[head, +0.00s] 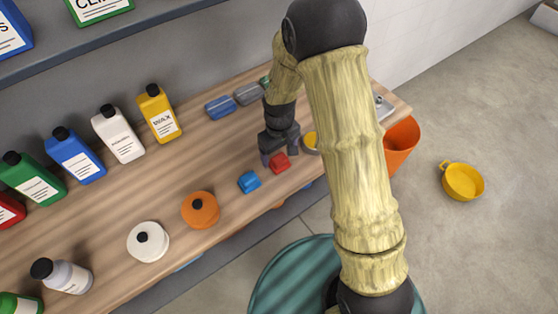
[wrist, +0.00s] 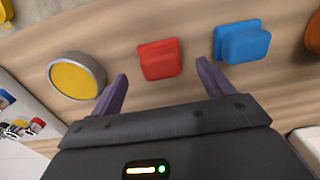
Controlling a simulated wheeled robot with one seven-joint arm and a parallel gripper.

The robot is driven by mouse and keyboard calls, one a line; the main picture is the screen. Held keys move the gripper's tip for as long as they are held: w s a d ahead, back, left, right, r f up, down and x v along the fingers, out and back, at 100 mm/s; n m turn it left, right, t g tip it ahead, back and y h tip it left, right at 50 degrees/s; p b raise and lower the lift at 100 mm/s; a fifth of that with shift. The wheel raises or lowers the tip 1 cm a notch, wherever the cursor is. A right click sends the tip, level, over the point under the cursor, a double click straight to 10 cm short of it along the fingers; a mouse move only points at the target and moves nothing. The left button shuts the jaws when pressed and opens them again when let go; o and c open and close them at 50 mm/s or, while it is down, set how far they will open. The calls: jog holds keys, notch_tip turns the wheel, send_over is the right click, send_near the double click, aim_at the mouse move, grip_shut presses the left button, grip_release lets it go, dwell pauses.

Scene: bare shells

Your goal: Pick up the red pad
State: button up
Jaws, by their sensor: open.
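The red pad (head: 279,163) lies on the wooden counter near its front edge, to the right of a blue pad (head: 249,182). In the wrist view the red pad (wrist: 159,59) shows between and beyond the fingertips, with the blue pad (wrist: 242,44) to its right. My gripper (head: 273,155) is low over the counter beside the red pad in the head view. In the wrist view my gripper (wrist: 162,82) is open and empty, with its two purple fingers apart. Part of the gripper is hard to make out in the head view.
A round yellow-topped tin (wrist: 76,76) stands left of the red pad in the wrist view. An orange lidded pot (head: 200,210) and a white one (head: 148,241) stand on the counter. Bottles such as the yellow one (head: 158,113) line the back. An orange bucket (head: 401,145) is beyond the counter's end.

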aim_at(279, 158)
jog(key=shift+f+p, duration=0.35)
jog(key=shift+f, duration=1.4)
jog(key=c, duration=1.1)
jog(key=shift+c, duration=0.2)
jog(key=shift+r, duration=0.1)
notch_tip(279, 158, up, 10)
jog(key=shift+f+b, duration=0.1)
jog(key=shift+b, duration=0.85)
